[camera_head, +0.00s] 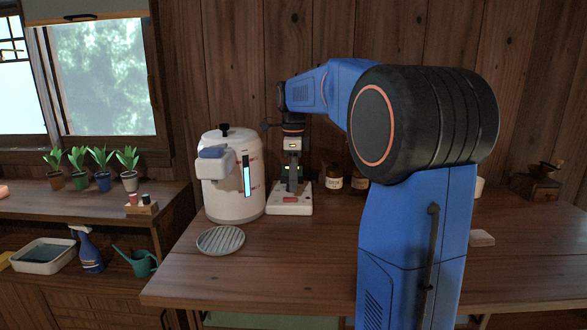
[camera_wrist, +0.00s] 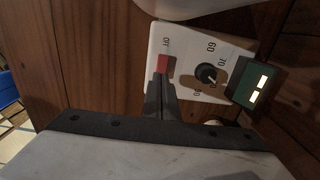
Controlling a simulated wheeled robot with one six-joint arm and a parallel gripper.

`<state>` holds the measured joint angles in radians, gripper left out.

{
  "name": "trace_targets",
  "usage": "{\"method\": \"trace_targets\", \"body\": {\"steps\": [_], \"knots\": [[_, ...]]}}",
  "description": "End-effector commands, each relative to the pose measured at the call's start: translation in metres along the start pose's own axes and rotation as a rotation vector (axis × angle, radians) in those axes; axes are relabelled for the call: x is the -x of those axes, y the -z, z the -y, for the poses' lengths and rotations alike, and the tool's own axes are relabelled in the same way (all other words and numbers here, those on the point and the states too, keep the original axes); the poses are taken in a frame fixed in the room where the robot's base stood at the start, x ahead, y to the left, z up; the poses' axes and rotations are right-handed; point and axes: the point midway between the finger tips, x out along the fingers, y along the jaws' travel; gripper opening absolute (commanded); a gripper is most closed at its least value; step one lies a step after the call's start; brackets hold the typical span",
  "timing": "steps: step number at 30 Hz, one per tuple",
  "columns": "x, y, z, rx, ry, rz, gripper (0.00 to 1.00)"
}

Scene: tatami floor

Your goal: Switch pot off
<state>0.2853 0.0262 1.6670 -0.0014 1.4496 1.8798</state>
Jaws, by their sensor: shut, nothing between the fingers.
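The white pot (camera_head: 224,200) with a blue-grey lidded spout and a lit blue level strip stands on the table. To its right is a white control base (camera_head: 283,209) with a red switch (camera_head: 290,199). In the wrist view the control panel (camera_wrist: 189,53) has the red switch (camera_wrist: 162,63) near the word OFF, a black dial (camera_wrist: 205,73) with numbers, and a dark green display with lit bars (camera_wrist: 258,88). My gripper (camera_wrist: 160,84) is shut and empty, its tips right at the red switch. I cannot tell whether they touch it.
A round ribbed plate (camera_head: 220,240) lies in front of the pot. Brown jars (camera_head: 333,179) stand behind, right of the base. A pale block (camera_head: 482,238) and a wooden grinder (camera_head: 540,183) are at the right. Potted plants line the shelf at left.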

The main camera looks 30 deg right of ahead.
Motion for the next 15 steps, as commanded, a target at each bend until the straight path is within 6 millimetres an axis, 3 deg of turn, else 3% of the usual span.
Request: {"method": "trace_targets", "body": {"steps": [6,15], "knots": [[-0.019,0.0,0.0,0.0,0.001,0.0,0.0],[-0.023,0.0,0.0,0.0,0.001,0.0,0.0]]}}
